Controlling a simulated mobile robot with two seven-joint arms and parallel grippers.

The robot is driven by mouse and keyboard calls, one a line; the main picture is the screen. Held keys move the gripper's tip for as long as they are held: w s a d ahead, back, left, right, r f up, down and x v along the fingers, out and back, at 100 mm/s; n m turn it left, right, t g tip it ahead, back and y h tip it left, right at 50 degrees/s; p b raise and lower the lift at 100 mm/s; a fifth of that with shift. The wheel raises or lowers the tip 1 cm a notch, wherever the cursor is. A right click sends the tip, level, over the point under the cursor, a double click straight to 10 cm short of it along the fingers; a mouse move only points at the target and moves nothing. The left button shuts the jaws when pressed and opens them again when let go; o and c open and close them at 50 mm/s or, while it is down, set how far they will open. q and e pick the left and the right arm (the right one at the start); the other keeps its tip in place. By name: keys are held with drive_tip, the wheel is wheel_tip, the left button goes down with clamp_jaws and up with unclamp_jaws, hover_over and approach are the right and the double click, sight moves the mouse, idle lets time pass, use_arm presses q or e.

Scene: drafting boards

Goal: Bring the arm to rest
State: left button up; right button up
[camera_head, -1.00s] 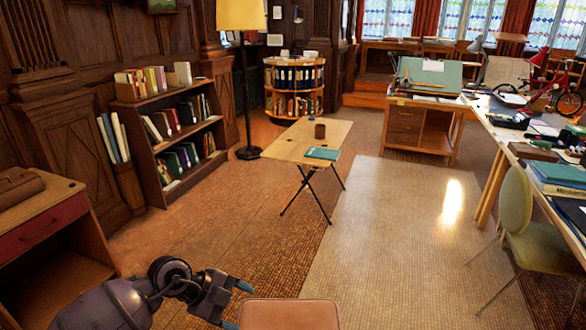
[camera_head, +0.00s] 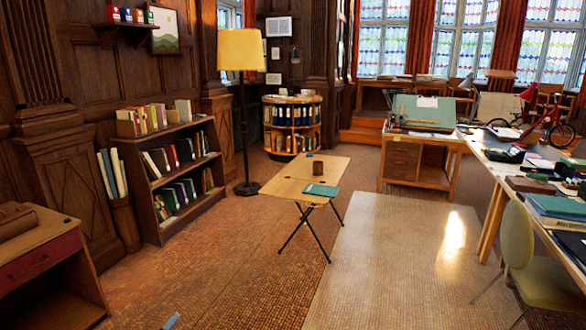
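Only a blue fingertip of my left gripper (camera_head: 171,321) shows, at the bottom edge of the head view, left of centre. The rest of that gripper and its arm are below the frame, so its opening cannot be seen. The fingertip appears against the floor, with nothing visible at it. My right gripper is not in view.
A small folding table (camera_head: 290,188) stands mid-room with a brown cup (camera_head: 317,169) and a green book (camera_head: 320,190) on it. A bookcase (camera_head: 165,213) and wooden desk (camera_head: 52,244) are at left. A long table and green chair (camera_head: 518,237) are at right. Floor between is clear.

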use_arm(q)
drive_tip(key=s+a+f+n+g+y, duration=0.2)
drive_tip(key=s+a+f+n, duration=0.1)
drive_tip(key=s+f, duration=0.5)
drive_tip(key=s+a+f+n+g+y, duration=0.2)
drive_tip(key=s+f+n, duration=0.3)
drive_tip(key=s+f, duration=0.3)
drive_tip(key=s+a+g, duration=0.1)
drive_tip(key=s, duration=0.3)
drive_tip(key=shift+s+a+f+g+y, duration=0.2)
drive_tip(key=shift+s+f+g+y, duration=0.1)
drive_tip(key=shift+s+f, duration=0.05)
